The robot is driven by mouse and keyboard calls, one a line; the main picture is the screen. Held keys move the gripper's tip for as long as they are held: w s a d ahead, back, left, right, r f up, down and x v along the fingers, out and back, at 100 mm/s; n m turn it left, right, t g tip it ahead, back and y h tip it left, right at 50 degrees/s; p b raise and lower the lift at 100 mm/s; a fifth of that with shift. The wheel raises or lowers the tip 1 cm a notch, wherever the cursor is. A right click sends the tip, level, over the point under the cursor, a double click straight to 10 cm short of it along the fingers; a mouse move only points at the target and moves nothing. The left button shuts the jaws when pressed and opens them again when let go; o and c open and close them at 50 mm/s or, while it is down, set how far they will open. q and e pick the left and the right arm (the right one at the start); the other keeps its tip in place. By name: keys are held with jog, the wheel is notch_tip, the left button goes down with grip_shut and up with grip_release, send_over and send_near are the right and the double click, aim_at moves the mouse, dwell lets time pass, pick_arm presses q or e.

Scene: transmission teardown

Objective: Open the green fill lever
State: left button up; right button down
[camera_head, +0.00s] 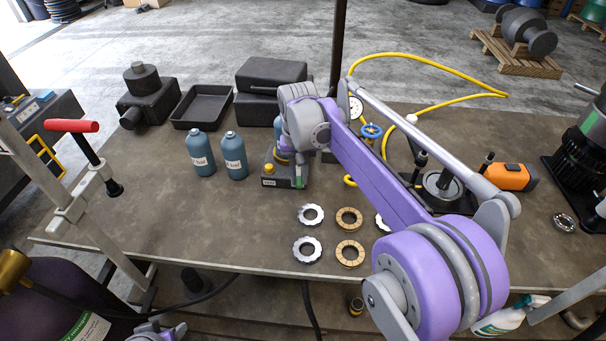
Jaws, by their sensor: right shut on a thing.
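The green fill lever (299,182) shows as a small upright green strip on the right side of a dark grey box-shaped unit (271,182) with a yellow cap and a pale label. My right arm reaches in from the right, and my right gripper (298,162) points down at the lever and is shut on it. Its fingers are largely hidden by the wrist and by the unit. Part of my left gripper (158,331) shows at the bottom left edge, low and away from the table; its fingers are not clear.
Two blue bottles (234,156) stand left of the unit. Behind are a black tray (203,106) and dark cases (270,75). Ring-shaped plates (307,249) lie in front. A yellow hose (440,62), a gauge and an orange device (512,177) are to the right. The front left tabletop is clear.

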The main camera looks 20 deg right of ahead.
aim_at(297, 180)
jog(key=shift+w+a+m, duration=0.1)
jog(key=shift+a+m, duration=0.1)
jog(key=shift+m, duration=0.3)
jog(key=c, duration=0.8)
grip_release()
jog(key=shift+r, duration=0.1)
notch_tip(297, 180, up, 11)
jog(key=shift+f+p, duration=0.2)
jog(key=shift+p, duration=0.25)
jog(key=shift+f, duration=0.1)
